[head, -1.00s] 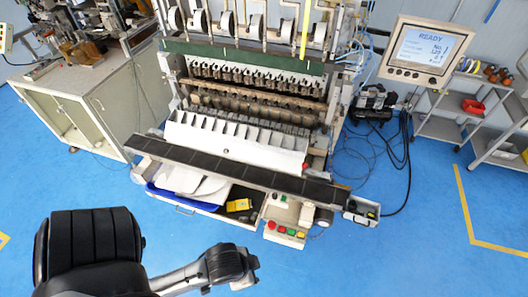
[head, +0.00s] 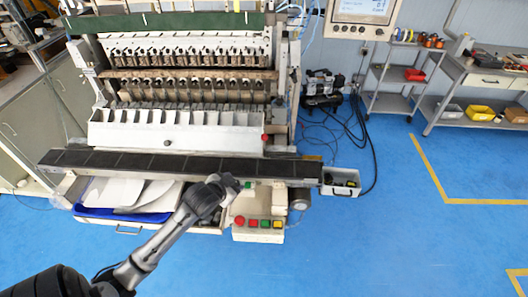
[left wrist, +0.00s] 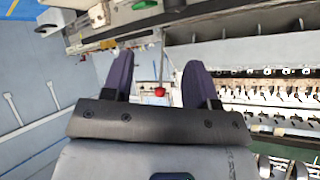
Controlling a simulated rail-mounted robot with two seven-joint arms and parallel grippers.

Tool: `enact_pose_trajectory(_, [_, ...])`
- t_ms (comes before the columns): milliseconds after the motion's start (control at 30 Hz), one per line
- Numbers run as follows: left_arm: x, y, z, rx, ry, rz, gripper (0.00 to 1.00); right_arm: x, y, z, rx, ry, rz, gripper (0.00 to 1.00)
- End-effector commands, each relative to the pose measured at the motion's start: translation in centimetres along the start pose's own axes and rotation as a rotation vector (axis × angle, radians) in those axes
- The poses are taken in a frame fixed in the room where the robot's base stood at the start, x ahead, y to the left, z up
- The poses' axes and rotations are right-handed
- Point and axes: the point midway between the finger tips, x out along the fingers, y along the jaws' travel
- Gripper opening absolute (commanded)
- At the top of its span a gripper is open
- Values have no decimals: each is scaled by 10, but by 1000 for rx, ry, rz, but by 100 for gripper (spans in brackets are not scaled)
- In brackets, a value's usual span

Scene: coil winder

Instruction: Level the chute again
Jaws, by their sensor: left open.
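The likely chute is a long white trough with a row of compartments (head: 170,133) across the front of the winding machine. Its front face slopes toward me and carries a dark round knob. I cannot tell whether it is level. A red knob (head: 265,138) sits at its right end; a red knob also shows between my fingers in the left wrist view (left wrist: 160,91). My left gripper (head: 229,181) is in front of the dark belt, below the trough's right part, and apart from the trough. In the left wrist view its two fingers (left wrist: 160,78) are apart and empty.
The dark belt (head: 130,162) runs along the machine's front. Below it are a blue-rimmed drawer (head: 115,212) and a button box (head: 258,228). A small grey bin (head: 341,182) hangs at the belt's right end. The blue floor at right is open, with cables nearby.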

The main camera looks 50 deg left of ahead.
Motion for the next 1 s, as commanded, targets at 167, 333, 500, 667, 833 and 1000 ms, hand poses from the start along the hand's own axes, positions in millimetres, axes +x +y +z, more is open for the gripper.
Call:
enact_pose_trajectory(167, [14,-28,-28,-101,264,5,53,-11,-1,-5,5,16,-4,43])
enact_pose_trajectory(333, [7,-28,-56,-153,481,31,53,-10,-1,-5,4,15,-4,43])
enact_pose_trajectory(500, [-4,-29,-74,-173,611,40,53,-10,-1,-4,2,12,-2,43])
enact_pose_trajectory(667, [-2,-30,-84,-181,651,42,53,-9,1,-4,-4,10,2,43])
enact_pose_trajectory(833, [17,-30,-99,-183,651,43,53,-9,3,-3,-8,9,6,43])
enact_pose_trajectory(1000, [43,-31,-118,-184,650,42,53,-8,2,-3,-7,8,6,43])
